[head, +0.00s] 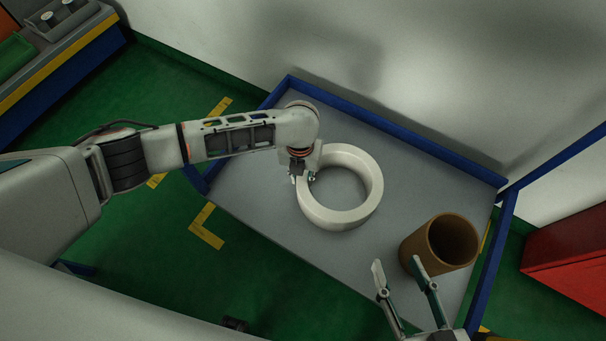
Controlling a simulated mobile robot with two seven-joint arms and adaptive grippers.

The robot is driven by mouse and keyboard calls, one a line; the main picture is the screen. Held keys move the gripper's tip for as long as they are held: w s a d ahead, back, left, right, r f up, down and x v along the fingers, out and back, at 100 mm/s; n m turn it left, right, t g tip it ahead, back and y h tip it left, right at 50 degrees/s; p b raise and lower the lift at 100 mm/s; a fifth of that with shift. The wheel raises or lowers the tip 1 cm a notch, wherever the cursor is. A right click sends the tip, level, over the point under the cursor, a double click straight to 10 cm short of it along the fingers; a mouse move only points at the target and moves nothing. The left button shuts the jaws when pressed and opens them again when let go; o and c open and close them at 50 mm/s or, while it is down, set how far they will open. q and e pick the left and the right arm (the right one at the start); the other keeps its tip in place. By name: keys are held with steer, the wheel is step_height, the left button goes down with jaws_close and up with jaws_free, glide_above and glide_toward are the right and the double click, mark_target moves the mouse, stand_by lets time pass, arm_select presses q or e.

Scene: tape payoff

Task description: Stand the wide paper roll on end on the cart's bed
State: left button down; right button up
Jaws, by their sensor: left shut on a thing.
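The wide white paper roll (351,214) is a thick ring with an open centre. It is over the middle of the cart's grey bed (250,190), flat side facing up; it looks to be on the bed, but I cannot tell whether its underside touches. My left gripper (304,176) is shut on the roll's left wall, one part reaching inside the ring. The arm hides some of that edge. My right gripper (398,264) is open and empty at the bottom right, its two fingers apart, in front of a brown tube.
The brown cardboard tube (412,250) appears to stand on the bed's right part, its open end showing. A blue rim (400,134) edges the bed. A red box (570,250) is at the far right, and a bench (60,65) at the upper left. The bed's lower left is clear.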

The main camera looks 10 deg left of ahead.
arm_select(q)
steer(key=shift+w+d+r, duration=0.1)
steer(key=shift+w+r, duration=0.05)
steer(key=c, duration=1.8)
jaws_free()
